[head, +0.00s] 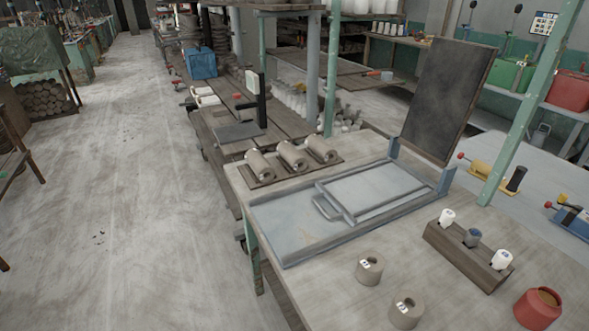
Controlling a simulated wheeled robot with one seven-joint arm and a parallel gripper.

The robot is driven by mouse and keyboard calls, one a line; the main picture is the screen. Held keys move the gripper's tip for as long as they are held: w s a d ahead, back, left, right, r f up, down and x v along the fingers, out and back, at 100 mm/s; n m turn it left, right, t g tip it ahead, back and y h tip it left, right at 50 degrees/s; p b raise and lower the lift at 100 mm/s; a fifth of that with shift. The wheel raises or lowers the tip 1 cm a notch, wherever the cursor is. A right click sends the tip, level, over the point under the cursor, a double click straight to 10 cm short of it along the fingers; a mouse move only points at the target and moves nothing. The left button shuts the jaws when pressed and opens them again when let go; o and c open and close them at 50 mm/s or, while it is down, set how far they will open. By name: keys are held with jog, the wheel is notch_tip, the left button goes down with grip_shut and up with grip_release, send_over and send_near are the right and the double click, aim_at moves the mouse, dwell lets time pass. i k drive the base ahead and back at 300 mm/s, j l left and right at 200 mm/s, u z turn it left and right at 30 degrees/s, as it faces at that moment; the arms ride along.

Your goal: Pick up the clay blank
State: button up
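Three grey-brown clay cylinders lie on their sides on a dark wooden board (264,184) at the back left of the workbench: a left one (260,165), a middle one (292,156) and a right one (322,149). Two shorter clay-coloured pieces stand upright near the front, one (370,269) behind the other (406,312). Each has a dark hollow in its top and a small white label. I cannot tell which of these is the clay blank. My gripper is not in view.
A shallow blue-grey tray (284,252) with a handled inner frame (325,208) fills the bench middle, with a dark upright panel (448,95) behind. A wooden rack (462,256) holds white and grey pieces. A red pot (537,310) stands at right. The left floor is open.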

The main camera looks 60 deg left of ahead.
aim_at(292, 156)
jog(key=u, duration=1.7)
